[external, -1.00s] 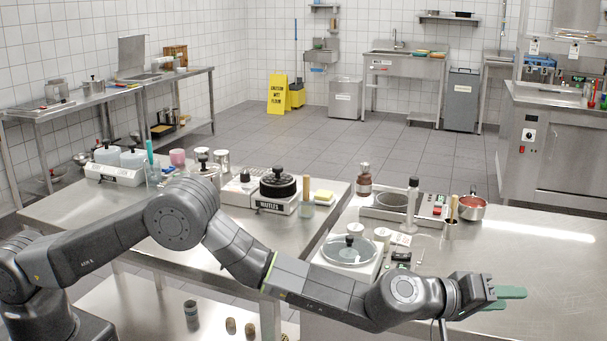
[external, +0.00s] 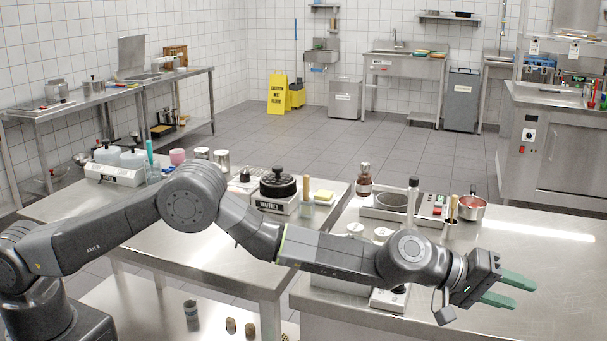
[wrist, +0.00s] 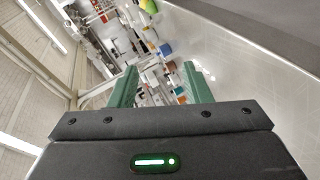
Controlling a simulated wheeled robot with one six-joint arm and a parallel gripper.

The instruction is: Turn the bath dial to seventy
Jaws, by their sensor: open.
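I cannot tell for sure which unit is the bath, and no dial number is readable. A white box with a dark knob (external: 396,289) sits at the front of the right steel counter, partly hidden under my forearm. A white unit with two pale blue lids (external: 114,173) stands at the far left of the left counter; its label is too small to read. My gripper (external: 522,293) is open and empty above the right part of the right counter, apart from both units. Its green fingers also show spread in the wrist view (wrist: 160,70).
A waffle unit (external: 277,195), a brown bottle (external: 364,182), a hot plate (external: 384,207) and a red-filled pan (external: 472,208) stand toward the counters' back. A cabinet dial (external: 529,134) is at far right. The right counter top (external: 560,255) is clear. A gap separates the counters.

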